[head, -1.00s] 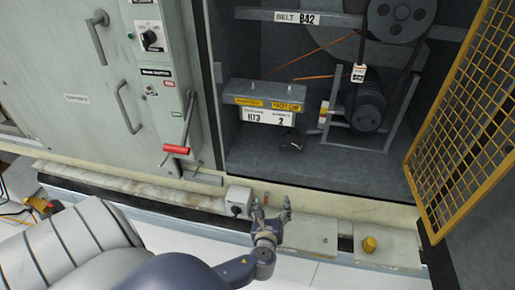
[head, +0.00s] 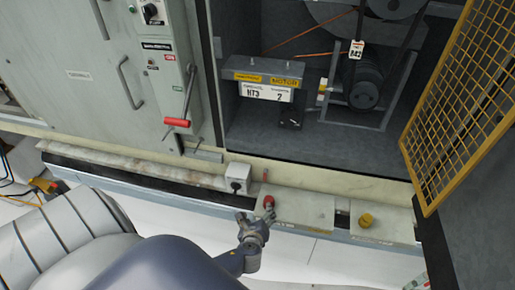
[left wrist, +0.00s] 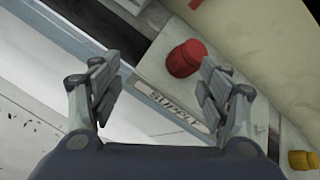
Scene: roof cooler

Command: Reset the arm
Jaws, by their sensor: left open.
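My left gripper (head: 256,216) is open and empty in the head view, just in front of the ledge below the cabinet. Its arm comes in from the lower left. In the left wrist view, the two fingers (left wrist: 158,82) are spread wide with nothing between the pads. A red knob (head: 268,201) on the ledge is just beyond the fingertips. It also shows in the left wrist view (left wrist: 186,58), beyond the gap and nearer the right finger. My right gripper is not in view.
A yellow knob (head: 366,220) sits farther right on the ledge. A yellow mesh door (head: 462,110) stands open at the right. A red-handled lever (head: 177,122) is on the grey cabinet at left. A grey socket box (head: 238,177) is near the gripper. White floor lies below.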

